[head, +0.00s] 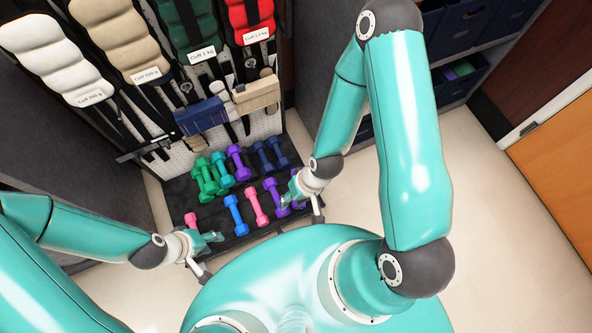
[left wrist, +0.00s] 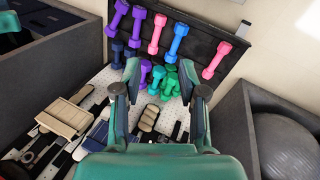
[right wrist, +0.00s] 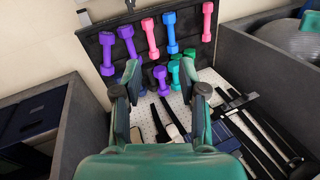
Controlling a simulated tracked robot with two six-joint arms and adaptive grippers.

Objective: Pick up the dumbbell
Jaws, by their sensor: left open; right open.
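Several dumbbells lie in two rows on a black tray (head: 176,194) in the head view. The front row includes a blue dumbbell (head: 235,215), a pink dumbbell (head: 256,207) and a purple dumbbell (head: 276,195). Another pink dumbbell (head: 190,220) is partly hidden by my left arm. The back row includes green (head: 204,180), purple (head: 238,163) and navy (head: 262,157) dumbbells. My left gripper (head: 210,257) is open and empty at the tray's front left. My right gripper (head: 306,204) is open at the tray's right end, partly covering a purple dumbbell there. The front row also shows in the left wrist view (left wrist: 178,42).
A pegboard rack behind the tray holds labelled cuffs, including a white cuff (head: 50,55) and a red cuff (head: 250,18). Grey side panels flank it. A grey ball (left wrist: 290,148) sits in a bin beside it. Pale floor (head: 480,200) at right is clear.

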